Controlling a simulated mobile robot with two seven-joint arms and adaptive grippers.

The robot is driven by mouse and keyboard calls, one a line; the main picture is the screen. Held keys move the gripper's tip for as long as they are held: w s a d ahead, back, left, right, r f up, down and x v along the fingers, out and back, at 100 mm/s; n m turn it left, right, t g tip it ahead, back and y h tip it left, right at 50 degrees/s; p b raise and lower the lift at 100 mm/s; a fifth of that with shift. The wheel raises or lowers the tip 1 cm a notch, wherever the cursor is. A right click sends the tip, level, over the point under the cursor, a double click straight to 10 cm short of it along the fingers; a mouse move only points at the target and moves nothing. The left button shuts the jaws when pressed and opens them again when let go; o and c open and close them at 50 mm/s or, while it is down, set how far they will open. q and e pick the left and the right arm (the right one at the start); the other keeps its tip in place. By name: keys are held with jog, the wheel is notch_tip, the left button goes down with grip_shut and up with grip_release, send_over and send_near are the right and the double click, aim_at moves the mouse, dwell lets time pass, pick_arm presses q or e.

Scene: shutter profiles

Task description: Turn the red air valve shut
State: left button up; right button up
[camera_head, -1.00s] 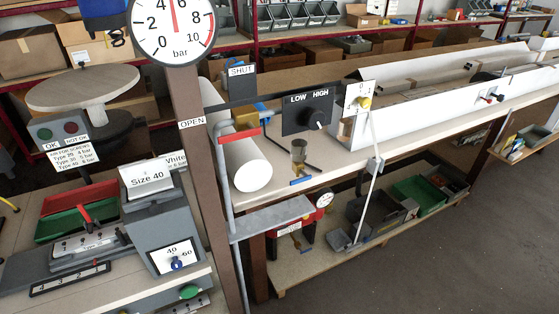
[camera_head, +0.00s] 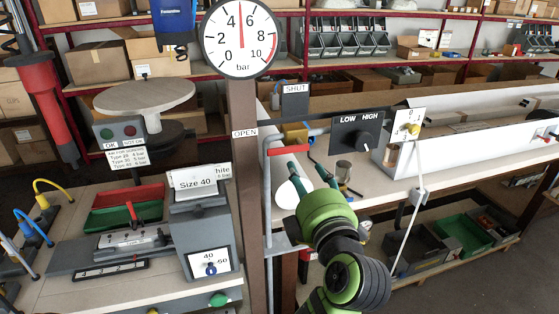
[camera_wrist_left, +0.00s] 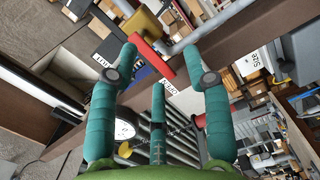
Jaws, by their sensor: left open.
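The red air valve lever (camera_head: 290,150) sits on a brass valve body (camera_head: 293,132) on a grey pipe beside the brown post. It lies roughly level, its left end near the OPEN label (camera_head: 245,133); the SHUT sign (camera_head: 295,88) is above. My left gripper (camera_head: 302,163) is just below and right of the lever, its teal fingers spread and empty. In the left wrist view the red lever (camera_wrist_left: 152,57) shows between the open fingertips (camera_wrist_left: 160,52); I cannot tell whether they touch it. My right gripper is not in view.
The pressure gauge (camera_head: 240,38) on the post points near 5 bar. A black LOW/HIGH knob panel (camera_head: 358,134) stands right of the valve. A white roll (camera_head: 288,192) lies close behind my left arm. A grey Size 40 box (camera_head: 203,235) is left of the post.

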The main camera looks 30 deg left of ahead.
aim_at(278, 151)
pick_arm(q)
jog(key=a+r+n+p, duration=0.1)
jog(key=a, duration=0.1)
jog(key=a+r+n+p, duration=0.1)
jog(key=a, duration=0.1)
jog(key=w+a+r+n+g+y+p, duration=0.1)
jog(key=a, duration=0.1)
jog(key=shift+p, duration=0.35)
jog(key=shift+w+a+f, duration=0.15)
jog(key=shift+w+a, duration=0.15)
jog(key=shift+a, duration=0.15)
grip_shut()
